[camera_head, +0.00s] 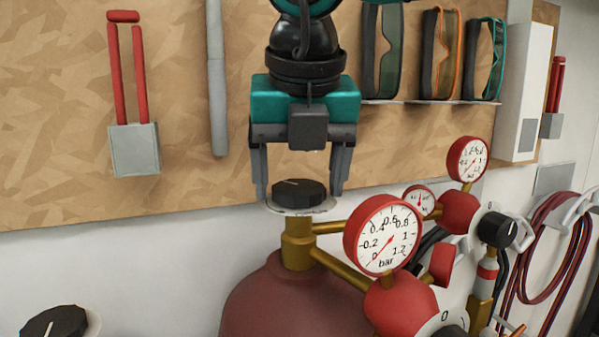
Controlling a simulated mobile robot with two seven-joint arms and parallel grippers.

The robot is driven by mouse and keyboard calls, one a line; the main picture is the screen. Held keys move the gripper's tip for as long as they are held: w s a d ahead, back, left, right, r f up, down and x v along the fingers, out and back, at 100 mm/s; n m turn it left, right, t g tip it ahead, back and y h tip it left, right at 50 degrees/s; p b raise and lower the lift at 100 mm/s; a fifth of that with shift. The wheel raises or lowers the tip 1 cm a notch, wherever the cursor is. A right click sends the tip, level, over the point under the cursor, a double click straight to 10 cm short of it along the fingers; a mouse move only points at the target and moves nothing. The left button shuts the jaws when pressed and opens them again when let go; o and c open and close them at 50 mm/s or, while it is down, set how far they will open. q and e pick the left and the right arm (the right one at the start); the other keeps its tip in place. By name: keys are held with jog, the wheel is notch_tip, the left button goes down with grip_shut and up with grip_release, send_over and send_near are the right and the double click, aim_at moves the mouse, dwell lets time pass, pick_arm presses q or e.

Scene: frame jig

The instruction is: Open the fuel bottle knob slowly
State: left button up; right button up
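The fuel bottle (290,302) is a dark red cylinder at the bottom middle of the head view. Its black knob (299,192) sits on a light round plate on top of the brass valve (298,245). My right gripper (300,190) points down from above, with one finger on each side of the knob. The fingers are spread wide, and gaps show between them and the knob. My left gripper is not in view.
Red gauges (384,236) on brass pipes stand right of the valve. Another black knob (54,325) is at the bottom left. A wooden board (180,60) behind carries goggles (441,55), a grey rod (216,75) and a red-handled tool (134,150). Hoses (545,250) hang at right.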

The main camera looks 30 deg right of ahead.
jog(key=c, duration=0.7)
jog(key=shift+c, duration=0.2)
jog(key=shift+n, duration=0.3)
